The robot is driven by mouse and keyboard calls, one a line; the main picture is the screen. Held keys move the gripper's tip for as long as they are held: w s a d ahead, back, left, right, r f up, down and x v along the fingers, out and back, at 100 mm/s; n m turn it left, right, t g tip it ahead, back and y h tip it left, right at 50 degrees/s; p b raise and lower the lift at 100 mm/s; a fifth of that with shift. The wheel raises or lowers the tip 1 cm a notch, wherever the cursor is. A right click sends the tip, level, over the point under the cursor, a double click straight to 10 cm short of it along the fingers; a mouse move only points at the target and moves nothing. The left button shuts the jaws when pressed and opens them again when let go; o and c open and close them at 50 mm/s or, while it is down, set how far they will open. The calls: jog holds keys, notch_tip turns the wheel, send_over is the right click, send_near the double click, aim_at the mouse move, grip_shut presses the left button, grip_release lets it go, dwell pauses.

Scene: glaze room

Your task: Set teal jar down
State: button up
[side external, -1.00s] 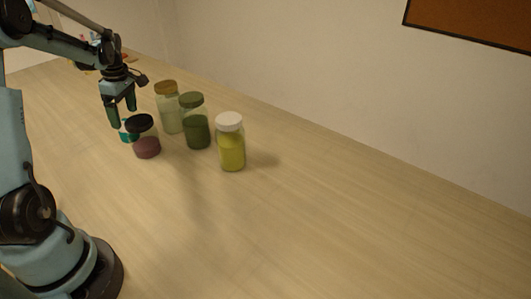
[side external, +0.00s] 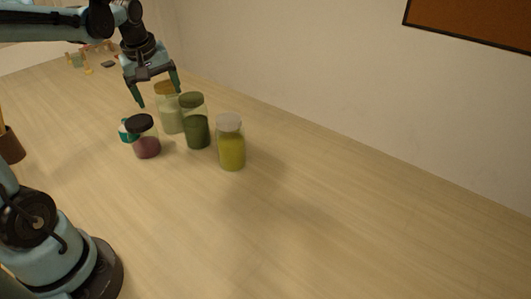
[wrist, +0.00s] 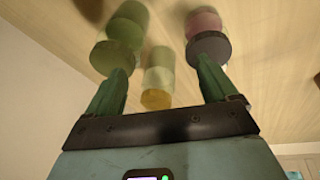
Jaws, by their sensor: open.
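The teal jar (side external: 124,131) stands on the table in the side view, mostly hidden behind a jar of dull purple glaze with a black lid (side external: 146,142). Only its left part shows, and I cannot make it out in the wrist view. My gripper (side external: 160,97) is open and empty, with its fingers spread apart. It is above and to the right of the teal jar, near the gold-lidded jar.
A pale jar with a gold lid (side external: 170,118), a green jar (side external: 197,130) and a yellow-green jar with a whitish lid (side external: 232,150) stand close by. A brown pot (side external: 11,147) is at the left edge. The table's front and right are clear.

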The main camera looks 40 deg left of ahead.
jog(key=s+d+f+m+t+h, duration=0.1)
jog(key=s+d+m+t, duration=0.1)
jog(key=d+m, duration=0.5)
jog(key=s+d+f+m+t+h, duration=0.1)
jog(key=s+d+f+m+t, duration=0.1)
jog(key=d+m, duration=0.5)
jog(key=s+d, duration=0.1)
jog(key=d, duration=0.2)
jog(key=shift+d+t, duration=0.4)
